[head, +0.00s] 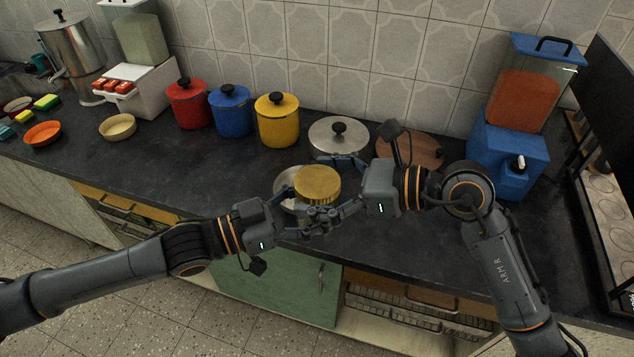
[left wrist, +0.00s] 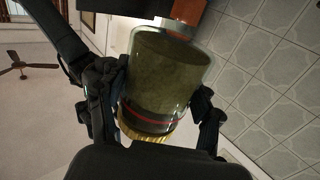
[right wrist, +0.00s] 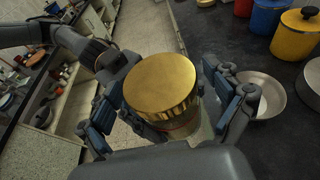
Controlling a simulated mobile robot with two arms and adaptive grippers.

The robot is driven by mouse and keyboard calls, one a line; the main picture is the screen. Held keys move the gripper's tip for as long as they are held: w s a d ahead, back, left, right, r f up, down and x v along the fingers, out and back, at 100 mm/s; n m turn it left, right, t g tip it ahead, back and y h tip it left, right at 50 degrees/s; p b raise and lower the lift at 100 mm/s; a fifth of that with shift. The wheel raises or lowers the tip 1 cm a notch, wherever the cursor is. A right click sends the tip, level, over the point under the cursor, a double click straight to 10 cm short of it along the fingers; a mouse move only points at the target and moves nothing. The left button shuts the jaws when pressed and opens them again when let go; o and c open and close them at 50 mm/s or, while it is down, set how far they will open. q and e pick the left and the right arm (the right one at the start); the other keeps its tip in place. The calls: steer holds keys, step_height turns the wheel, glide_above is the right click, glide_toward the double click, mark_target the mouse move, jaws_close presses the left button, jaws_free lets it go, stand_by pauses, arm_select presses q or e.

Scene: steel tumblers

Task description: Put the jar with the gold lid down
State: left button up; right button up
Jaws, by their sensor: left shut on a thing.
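The jar with the gold lid (head: 318,181) is upright over the counter's front part in the head view. My left gripper (head: 303,207) is shut on it from the left. In the left wrist view the jar's glass body (left wrist: 168,75), with greenish-brown contents and a red line, is between the fingers. In the right wrist view the gold lid (right wrist: 160,80) is between the spread fingers of my right gripper (right wrist: 168,108). My right gripper also shows in the head view (head: 328,188), open around the jar from the right. The jar's base is hidden in the head view.
A shallow steel bowl (right wrist: 258,95) stands just behind the jar. Red (head: 188,104), blue (head: 231,109) and yellow (head: 277,120) canisters line the wall. The counter (head: 190,168) is clear at front left.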

arm_select(q)
steer(key=shift+r, duration=0.1)
arm_select(e)
steer(key=c, duration=1.1)
arm_select(q)
steer(key=o, duration=1.6)
arm_select(e)
steer(key=shift+c, duration=0.9)
